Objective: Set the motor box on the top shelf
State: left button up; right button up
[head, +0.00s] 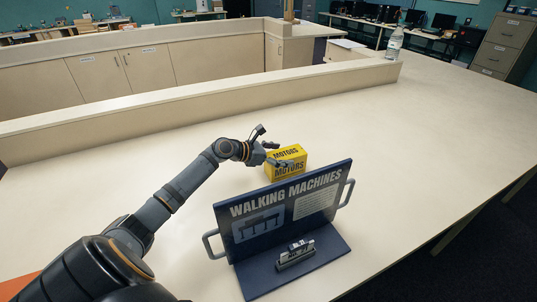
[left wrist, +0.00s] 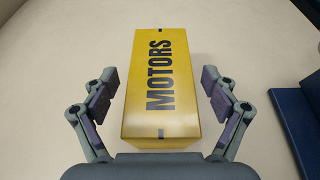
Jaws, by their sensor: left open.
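The motor box (head: 293,153) is yellow with dark MOTORS lettering and sits on the cream table behind a dark blue display board. In the left wrist view the box (left wrist: 160,50) lies between my left gripper's two fingers (left wrist: 162,98), with a gap on each side. My left gripper (head: 279,154) is open and reaches the box from the left in the head view. My right gripper does not show. I cannot make out which surface is the top shelf.
The WALKING MACHINES board (head: 318,197) with side handles and a small model (head: 296,255) on its base stands close in front of the box. A long raised ledge (head: 200,102) runs behind, with a bottle (head: 394,43) at its right end. The table right of the board is clear.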

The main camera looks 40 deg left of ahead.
pick_arm(q)
jog(key=v, duration=0.5)
jog(key=shift+s+a, duration=0.15)
jog(key=shift+s, duration=0.05)
jog(key=shift+p+v, duration=2.35)
jog(key=shift+p, duration=0.85)
